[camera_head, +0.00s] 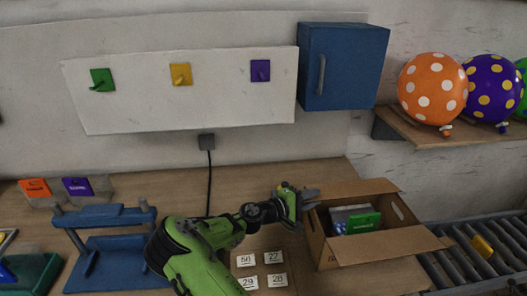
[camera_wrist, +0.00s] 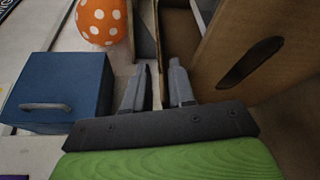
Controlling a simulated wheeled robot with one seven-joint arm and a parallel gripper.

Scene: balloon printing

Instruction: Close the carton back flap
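The open brown carton (camera_head: 328,248) stands on the table at the right. Its back flap (camera_head: 352,189) sticks out from the far rim, and its front flap (camera_head: 388,245) is spread toward me. Grey and green items (camera_head: 362,223) are inside. My gripper (camera_head: 310,195) is at the carton's back left corner, beside the back flap. In the wrist view my gripper (camera_wrist: 157,68) has its two fingers apart. A carton wall with a dark hand hole (camera_wrist: 250,62) fills the right. I cannot tell whether the fingers touch the flap.
A blue cabinet (camera_head: 343,65) hangs on the wall behind. Polka-dot balloons (camera_head: 433,88) sit on a shelf (camera_head: 455,133) at the upper right. A roller conveyor (camera_head: 480,255) is right of the carton. Numbered cards (camera_head: 274,257) lie left of it. A blue stand (camera_head: 105,245) is at the left.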

